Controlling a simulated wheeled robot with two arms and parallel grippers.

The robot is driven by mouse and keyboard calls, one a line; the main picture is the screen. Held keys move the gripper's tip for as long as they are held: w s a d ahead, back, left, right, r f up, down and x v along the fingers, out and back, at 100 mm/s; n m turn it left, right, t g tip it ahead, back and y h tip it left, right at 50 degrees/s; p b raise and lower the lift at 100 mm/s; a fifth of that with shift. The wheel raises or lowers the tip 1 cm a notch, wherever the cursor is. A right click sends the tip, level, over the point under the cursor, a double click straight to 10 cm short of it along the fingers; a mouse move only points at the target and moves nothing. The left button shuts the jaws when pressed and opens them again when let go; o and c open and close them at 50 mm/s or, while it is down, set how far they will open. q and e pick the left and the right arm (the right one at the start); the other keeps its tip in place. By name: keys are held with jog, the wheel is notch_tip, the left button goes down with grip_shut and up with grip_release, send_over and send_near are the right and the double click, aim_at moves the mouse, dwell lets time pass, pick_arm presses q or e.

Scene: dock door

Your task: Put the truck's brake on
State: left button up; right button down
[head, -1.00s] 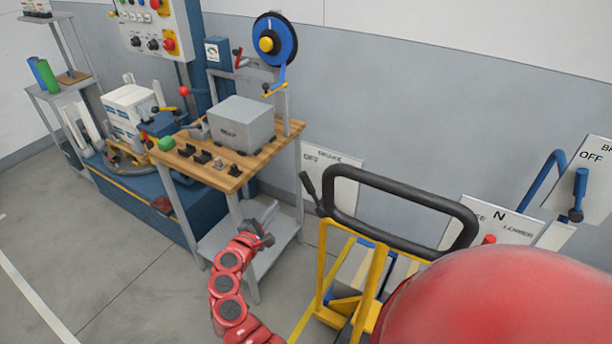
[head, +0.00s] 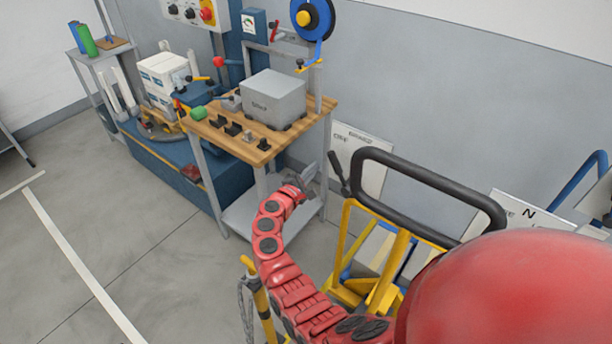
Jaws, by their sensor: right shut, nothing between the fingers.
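The truck is a yellow frame (head: 387,285) with a black loop handle (head: 432,182), at the lower right of the head view. A black-gripped lever (head: 338,172) stands at the left end of the handle. Behind it is a white board (head: 368,160) whose small lettering seems to read OFF and BRAKE. My right gripper (head: 305,178), on the red segmented arm, is shut and empty. It shows just left of the lever, apart from it in the picture; the depth between them is hard to tell. My left gripper is not in view.
A wooden-topped bench (head: 268,140) with a grey box (head: 273,97) stands behind my gripper. A white board marked N (head: 510,212) and a blue lever (head: 583,178) are at right. A yellow post (head: 259,300) with a chain is at bottom centre. Floor at left is clear.

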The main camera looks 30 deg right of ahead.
aim_at(339, 172)
jog(key=s+d+r+p, duration=0.1)
jog(key=s+d+p, duration=0.1)
jog(key=shift+s+d+r+p, duration=0.2)
jog(key=shift+d+r+p, duration=0.1)
jog(key=shift+d+r, duration=0.1)
dwell(0.6)
jog(key=shift+s+r+m+b, duration=0.2)
jog(key=shift+m+b, duration=0.1)
